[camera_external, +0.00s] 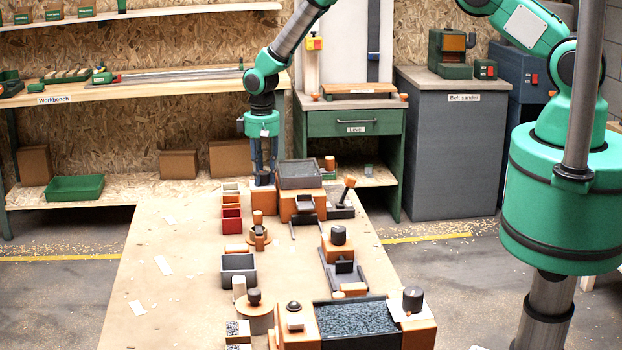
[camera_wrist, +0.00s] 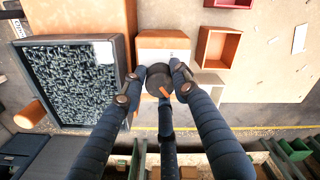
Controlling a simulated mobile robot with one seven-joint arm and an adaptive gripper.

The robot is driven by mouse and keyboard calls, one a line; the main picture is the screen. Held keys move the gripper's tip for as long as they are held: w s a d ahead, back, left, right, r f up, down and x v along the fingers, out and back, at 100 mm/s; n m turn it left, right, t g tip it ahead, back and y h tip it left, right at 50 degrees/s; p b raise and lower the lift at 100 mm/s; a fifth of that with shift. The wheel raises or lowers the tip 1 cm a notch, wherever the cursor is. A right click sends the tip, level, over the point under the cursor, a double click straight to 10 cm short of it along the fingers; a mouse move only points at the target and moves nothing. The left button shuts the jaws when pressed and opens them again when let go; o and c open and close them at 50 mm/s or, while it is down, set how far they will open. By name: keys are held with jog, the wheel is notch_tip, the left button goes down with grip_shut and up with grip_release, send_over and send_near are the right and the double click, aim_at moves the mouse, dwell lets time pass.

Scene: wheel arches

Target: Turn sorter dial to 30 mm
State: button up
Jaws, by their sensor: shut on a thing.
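My gripper (camera_external: 263,178) reaches down at the far end of the table, just left of the grey tray on its orange housing. In the wrist view my gripper (camera_wrist: 157,88) is shut on a dark round dial (camera_wrist: 159,80), with its fingers around it. The fingers hide most of the dial's edge, and no scale or 30 mm mark is readable. The grey tray (camera_external: 299,170) holds dark speckled grains (camera_wrist: 72,85) in the wrist view.
Red open bins (camera_external: 231,218) stand left of the block, and an orange-red bin shows in the wrist view (camera_wrist: 217,47). A black lever with an orange end (camera_external: 347,188) stands right of the tray. A larger grain-filled tray (camera_external: 355,318) is at the near end. The table's left side is mostly clear.

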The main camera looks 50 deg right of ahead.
aim_at(263, 172)
jog(key=n+b, duration=0.4)
jog(key=shift+f+n, duration=0.15)
jog(key=shift+n, duration=0.25)
jog(key=n+b, duration=0.3)
jog(key=n, duration=0.2)
jog(key=shift+n, duration=0.4)
jog(key=shift+r, duration=0.2)
jog(key=o, duration=0.9)
jog(key=shift+c, duration=0.2)
notch_tip(263, 172, up, 12)
